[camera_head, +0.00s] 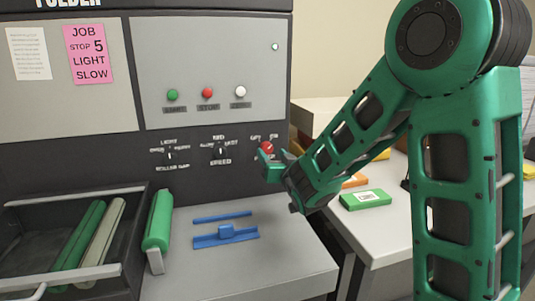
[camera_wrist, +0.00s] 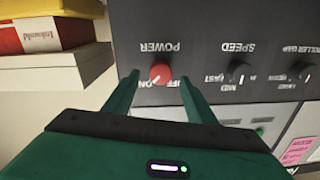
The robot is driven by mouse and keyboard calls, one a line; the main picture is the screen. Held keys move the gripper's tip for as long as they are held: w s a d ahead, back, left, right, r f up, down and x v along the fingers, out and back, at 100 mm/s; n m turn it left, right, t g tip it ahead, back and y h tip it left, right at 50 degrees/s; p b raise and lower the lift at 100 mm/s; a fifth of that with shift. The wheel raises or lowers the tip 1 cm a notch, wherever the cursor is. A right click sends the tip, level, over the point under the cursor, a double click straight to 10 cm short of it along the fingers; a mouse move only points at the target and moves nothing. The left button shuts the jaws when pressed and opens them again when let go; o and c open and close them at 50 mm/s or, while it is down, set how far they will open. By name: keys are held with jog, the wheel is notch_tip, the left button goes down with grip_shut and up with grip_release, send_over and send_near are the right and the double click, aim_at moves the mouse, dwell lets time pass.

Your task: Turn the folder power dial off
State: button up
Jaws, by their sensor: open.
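The red power dial (camera_wrist: 160,73) sits on the dark panel of the folder under the upside-down label POWER in the wrist view. The ON and OFF lettering beside it is partly covered. I cannot tell for sure which way its pointer faces. My gripper (camera_wrist: 159,80) is open, with one green finger on each side of the dial; no contact is clear. In the head view the dial (camera_head: 267,147) shows just above my gripper (camera_head: 272,157), at the panel's right end.
The speed dial (camera_head: 220,150) and roller gap dial (camera_head: 169,154) are to the left. Green, red and white buttons (camera_head: 207,93) sit above. Below is a shelf with blue parts (camera_head: 226,236).

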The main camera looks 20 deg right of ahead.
aim_at(268, 149)
jog(key=shift+w+a, duration=0.1)
jog(key=shift+w, duration=1.8)
jog(key=shift+c, duration=0.2)
jog(key=c, duration=1)
